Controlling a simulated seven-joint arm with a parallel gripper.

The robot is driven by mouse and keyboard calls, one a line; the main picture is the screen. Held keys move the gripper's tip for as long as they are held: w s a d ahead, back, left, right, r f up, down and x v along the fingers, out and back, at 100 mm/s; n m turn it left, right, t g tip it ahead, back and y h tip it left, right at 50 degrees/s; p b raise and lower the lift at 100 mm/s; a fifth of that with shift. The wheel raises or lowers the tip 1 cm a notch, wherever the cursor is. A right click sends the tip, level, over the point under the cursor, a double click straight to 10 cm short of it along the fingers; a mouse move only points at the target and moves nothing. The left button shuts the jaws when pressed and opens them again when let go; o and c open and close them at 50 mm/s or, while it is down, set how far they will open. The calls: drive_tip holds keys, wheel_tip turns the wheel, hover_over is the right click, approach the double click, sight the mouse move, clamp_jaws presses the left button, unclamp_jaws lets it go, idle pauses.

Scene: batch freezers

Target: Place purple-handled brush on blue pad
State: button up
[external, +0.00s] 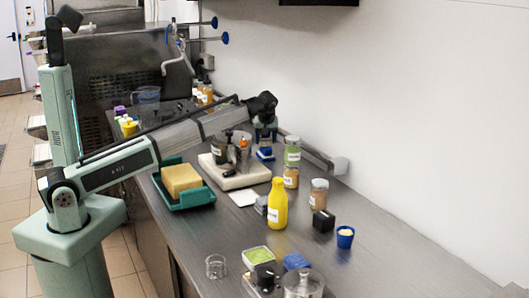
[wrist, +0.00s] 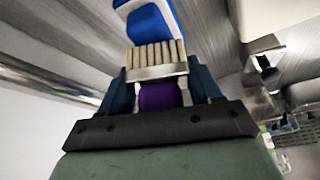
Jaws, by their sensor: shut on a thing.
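The purple-handled brush (wrist: 158,96) shows in the wrist view with a purple handle, a metal band and a row of tan bristles. My gripper (wrist: 160,88) is shut on its handle, with the bristles pointing away from my wrist. A blue pad (wrist: 148,22) with a pale border lies just beyond the bristle tips, which overlap its near edge in the picture. I cannot tell whether they touch. In the external view my gripper (external: 265,130) is at the far part of the counter, above a small blue thing (external: 265,153) that looks like the pad. The brush cannot be made out there.
A white board (external: 240,178) with dark containers stands left of my gripper. Green and orange jars (external: 292,160) stand close on the right, near the wall. A yellow bottle (external: 277,205) and a yellow sponge on a teal tray (external: 197,200) are nearer the camera.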

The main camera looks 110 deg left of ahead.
drive_tip(key=o, duration=1.1)
drive_tip(key=shift+c, duration=0.2)
drive_tip(key=v, duration=1.2)
